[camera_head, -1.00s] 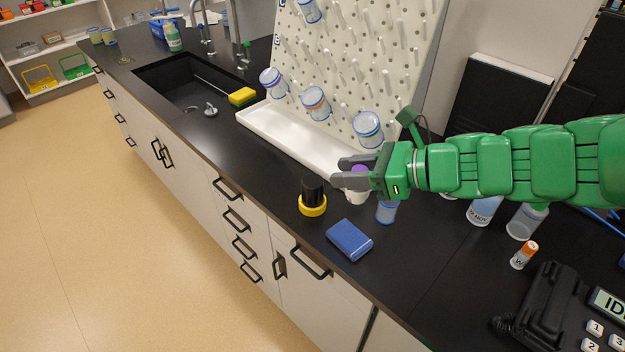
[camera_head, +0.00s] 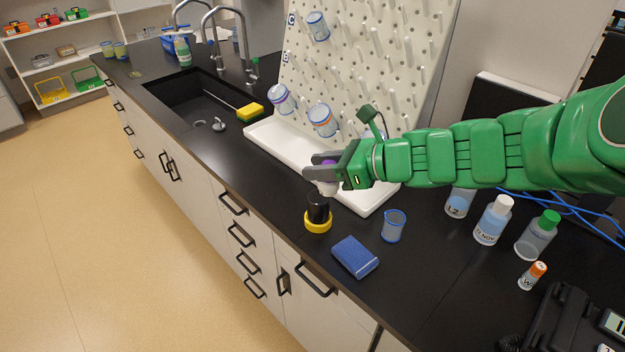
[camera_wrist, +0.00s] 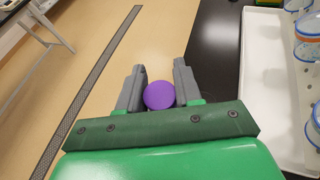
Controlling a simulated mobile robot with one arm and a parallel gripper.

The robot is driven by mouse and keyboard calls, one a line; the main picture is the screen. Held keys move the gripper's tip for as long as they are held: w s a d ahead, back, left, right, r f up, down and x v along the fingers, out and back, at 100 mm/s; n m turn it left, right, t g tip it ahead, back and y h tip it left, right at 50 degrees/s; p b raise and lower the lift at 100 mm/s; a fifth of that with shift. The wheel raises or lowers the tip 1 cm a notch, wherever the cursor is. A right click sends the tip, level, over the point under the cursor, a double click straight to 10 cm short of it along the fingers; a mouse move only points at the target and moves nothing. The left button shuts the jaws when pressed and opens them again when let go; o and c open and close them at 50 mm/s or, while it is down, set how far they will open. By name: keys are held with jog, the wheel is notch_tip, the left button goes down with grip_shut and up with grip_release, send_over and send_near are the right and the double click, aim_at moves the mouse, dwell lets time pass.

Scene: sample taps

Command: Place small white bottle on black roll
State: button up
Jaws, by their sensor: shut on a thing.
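The small white bottle (camera_head: 327,188) with a purple cap is held in my gripper (camera_head: 319,173). In the wrist view its round purple cap (camera_wrist: 159,95) sits between the two grey fingers of my gripper (camera_wrist: 160,70), and the cap hides the body below. The black roll (camera_head: 318,208) stands upright on the counter, with a wider yellow ring (camera_head: 318,225) around its foot. In the head view the bottle's base appears just above the roll's top, slightly to the right. I cannot tell the exact gap or whether they touch.
A blue box (camera_head: 355,257) and a blue-tinted beaker (camera_head: 393,226) are right of the roll. A white drip tray (camera_head: 275,141) and pegboard rack (camera_head: 380,60) stand behind. Several bottles and a phone (camera_head: 570,315) are at right. The counter's front edge is close to the roll.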

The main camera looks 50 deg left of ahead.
jog(key=w+a+f, duration=0.1)
jog(key=a+f, duration=0.1)
jog(key=w+a+f, duration=0.2)
jog(key=f, duration=0.1)
jog(key=w+a+f, duration=0.1)
jog(key=a+f, duration=0.1)
jog(key=a, duration=0.1)
jog(key=shift+w+f, duration=0.15)
jog(key=shift+f, duration=1.65)
jog(key=shift+f, duration=0.1)
jog(key=o, duration=1)
jog(key=shift+o, duration=0.2)
jog(key=shift+w+d+r, duration=0.15)
jog(key=shift+r, duration=0.05)
jog(key=v, duration=1.1)
jog(key=shift+d, duration=0.3)
